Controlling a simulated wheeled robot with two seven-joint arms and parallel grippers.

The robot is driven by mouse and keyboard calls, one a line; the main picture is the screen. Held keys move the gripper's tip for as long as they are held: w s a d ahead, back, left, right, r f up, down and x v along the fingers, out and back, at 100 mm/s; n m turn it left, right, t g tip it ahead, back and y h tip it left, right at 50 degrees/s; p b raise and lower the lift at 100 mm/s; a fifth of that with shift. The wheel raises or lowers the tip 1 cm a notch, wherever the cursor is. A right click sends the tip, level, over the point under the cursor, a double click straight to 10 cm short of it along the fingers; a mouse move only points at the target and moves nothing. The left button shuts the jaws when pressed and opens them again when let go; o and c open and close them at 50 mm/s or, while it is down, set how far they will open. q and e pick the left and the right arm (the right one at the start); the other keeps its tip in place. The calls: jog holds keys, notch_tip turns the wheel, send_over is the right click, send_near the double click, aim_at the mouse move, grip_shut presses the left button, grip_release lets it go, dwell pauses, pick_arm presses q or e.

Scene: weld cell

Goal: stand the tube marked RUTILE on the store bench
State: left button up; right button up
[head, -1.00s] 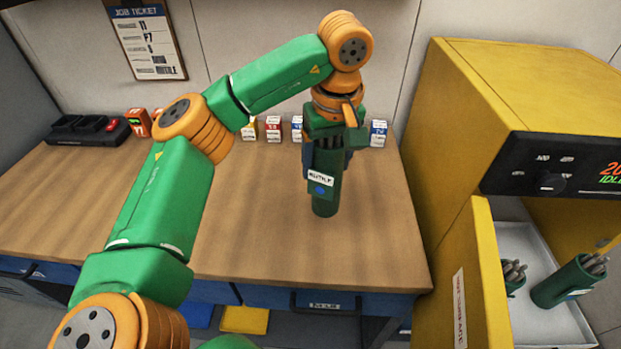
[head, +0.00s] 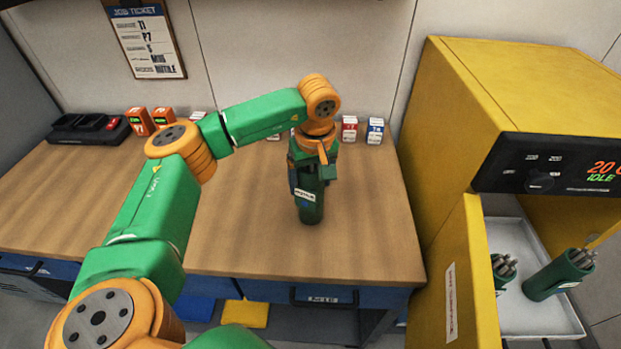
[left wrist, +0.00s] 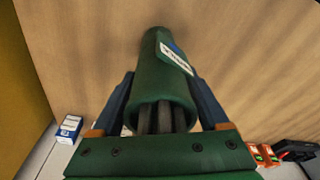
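The tube marked RUTILE (head: 312,210) is dark green with a white label and stands about upright over the right part of the wooden store bench (head: 230,235). My left gripper (head: 307,178) is shut on it from above. In the left wrist view the two blue fingers press on either side of the tube (left wrist: 160,80), and grey rods show in its open mouth. The tube's base is at or just above the bench top; I cannot tell whether it touches. My right gripper is in neither view.
Small boxes, including a red and white one (head: 349,129) and a blue and white one (head: 375,131), line the back wall. A black charger (head: 88,129) is at back left. A yellow oven (head: 455,120) stands open at right, with two other tubes (head: 560,275) inside. The bench front is clear.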

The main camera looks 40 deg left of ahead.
aim_at(313, 167)
pick_arm(q)
jog(key=shift+o, duration=1.1)
jog(key=shift+s, duration=0.1)
jog(key=shift+r, duration=0.25)
jog(key=r, duration=0.2)
jog(key=r+b, duration=0.1)
jog(key=r, duration=0.1)
jog(key=d+r, duration=0.1)
jog(key=r, duration=0.1)
jog(key=shift+s+r, duration=0.2)
jog(key=shift+r, duration=0.2)
jog(key=r, duration=0.3)
jog(key=r+p, duration=0.1)
jog(key=r, duration=0.1)
jog(key=shift+s+d, duration=0.25)
jog(key=shift+d, duration=0.05)
jog(key=shift+f, duration=0.15)
